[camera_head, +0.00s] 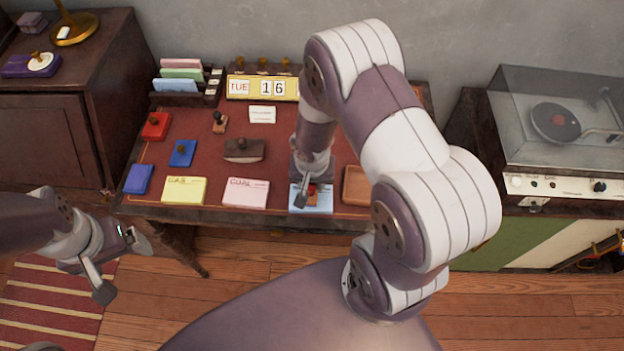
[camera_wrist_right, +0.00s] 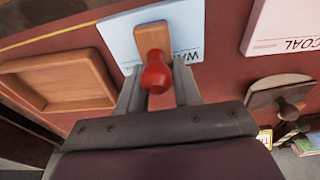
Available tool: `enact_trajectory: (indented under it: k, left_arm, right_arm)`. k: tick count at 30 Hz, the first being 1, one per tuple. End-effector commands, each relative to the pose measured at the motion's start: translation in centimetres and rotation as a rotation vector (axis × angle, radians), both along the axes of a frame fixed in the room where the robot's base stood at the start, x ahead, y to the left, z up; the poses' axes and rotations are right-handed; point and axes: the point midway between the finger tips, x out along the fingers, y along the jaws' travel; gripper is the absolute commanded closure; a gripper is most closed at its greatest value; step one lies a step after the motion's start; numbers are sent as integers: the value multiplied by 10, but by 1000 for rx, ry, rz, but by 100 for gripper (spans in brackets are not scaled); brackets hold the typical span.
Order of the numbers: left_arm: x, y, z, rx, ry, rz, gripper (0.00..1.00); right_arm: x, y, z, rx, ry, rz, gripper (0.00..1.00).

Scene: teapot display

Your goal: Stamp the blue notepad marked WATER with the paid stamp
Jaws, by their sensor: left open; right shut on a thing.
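The blue notepad (camera_head: 324,204) lies at the front edge of the red desk top. In the right wrist view the blue notepad (camera_wrist_right: 187,22) shows the letters "WA", the rest covered. My right gripper (camera_head: 312,188) is shut on a wooden stamp (camera_head: 312,199) with a red knob, over the notepad. The stamp (camera_wrist_right: 152,38) also shows between the fingers in the right wrist view. I cannot tell whether its base touches the paper, and its stamp text is hidden. My left gripper (camera_head: 122,266) is open and empty, in front of the desk at the left.
A pink COAL notepad (camera_head: 246,193) and a yellow GAS notepad (camera_head: 184,190) lie to the left. An empty wooden tray (camera_head: 357,186) is close on the right. A blotter (camera_head: 244,149), ink pads (camera_head: 156,126) and another stamp (camera_head: 219,122) stand behind.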

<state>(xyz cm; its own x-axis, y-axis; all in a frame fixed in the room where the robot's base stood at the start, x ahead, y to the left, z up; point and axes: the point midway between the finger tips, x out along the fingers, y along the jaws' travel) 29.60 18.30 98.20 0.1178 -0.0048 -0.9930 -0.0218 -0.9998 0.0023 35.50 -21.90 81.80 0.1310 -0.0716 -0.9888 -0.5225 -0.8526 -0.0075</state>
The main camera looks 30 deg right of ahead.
Motion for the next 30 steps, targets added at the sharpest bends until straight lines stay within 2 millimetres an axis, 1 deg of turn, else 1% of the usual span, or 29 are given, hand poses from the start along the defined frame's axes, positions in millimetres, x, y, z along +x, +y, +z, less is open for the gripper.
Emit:
enact_trajectory:
  k: [6, 30]
  left_arm:
    - [0, 0, -3, 0, 0, 0, 11]
    - [0, 0, -7, 0, 0, 0, 11]
  right_arm:
    - [0, 0, -3, 0, 0, 0, 98]
    - [0, 0, -4, 1, 1, 0, 98]
